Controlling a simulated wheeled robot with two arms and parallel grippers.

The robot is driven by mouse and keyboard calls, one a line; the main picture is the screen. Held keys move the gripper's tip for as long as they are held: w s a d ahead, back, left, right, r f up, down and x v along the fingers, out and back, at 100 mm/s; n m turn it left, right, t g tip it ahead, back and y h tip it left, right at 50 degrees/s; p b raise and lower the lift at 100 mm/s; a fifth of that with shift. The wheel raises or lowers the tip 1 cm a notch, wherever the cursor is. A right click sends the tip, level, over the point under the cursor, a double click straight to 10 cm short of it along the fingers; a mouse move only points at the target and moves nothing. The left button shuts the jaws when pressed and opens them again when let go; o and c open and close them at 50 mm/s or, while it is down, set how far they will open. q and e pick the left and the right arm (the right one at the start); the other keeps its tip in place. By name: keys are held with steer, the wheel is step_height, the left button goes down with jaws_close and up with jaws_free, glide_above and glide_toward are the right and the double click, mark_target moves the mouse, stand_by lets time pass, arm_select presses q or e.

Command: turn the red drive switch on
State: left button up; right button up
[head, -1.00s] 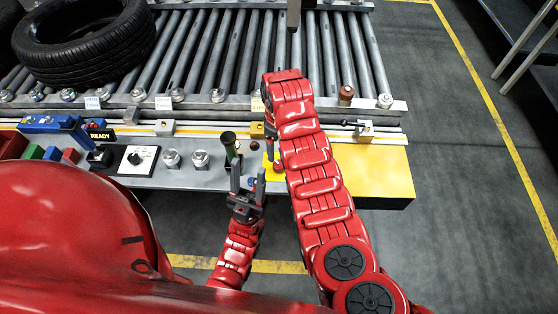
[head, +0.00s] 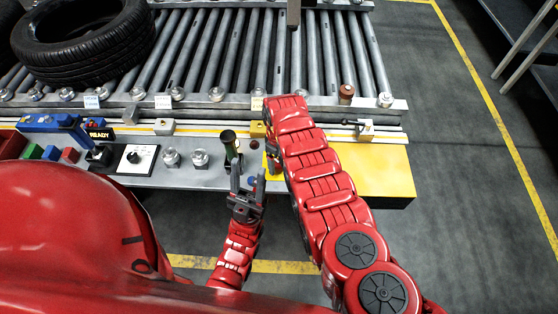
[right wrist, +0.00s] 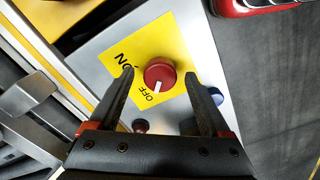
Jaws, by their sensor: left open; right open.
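The red drive switch (right wrist: 160,72) is a round knob on a yellow plate marked ON and OFF. Its white pointer line points toward OFF. In the right wrist view my right gripper (right wrist: 159,78) is open, with one finger on each side of the knob; I cannot tell whether they touch it. In the head view my right arm hides most of that gripper and the switch; a strip of the yellow plate (head: 265,160) shows. My left gripper (head: 247,182) is open and empty, in front of the panel, left of the right arm.
Open floor lies to the right.

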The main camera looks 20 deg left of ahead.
jaws_close()
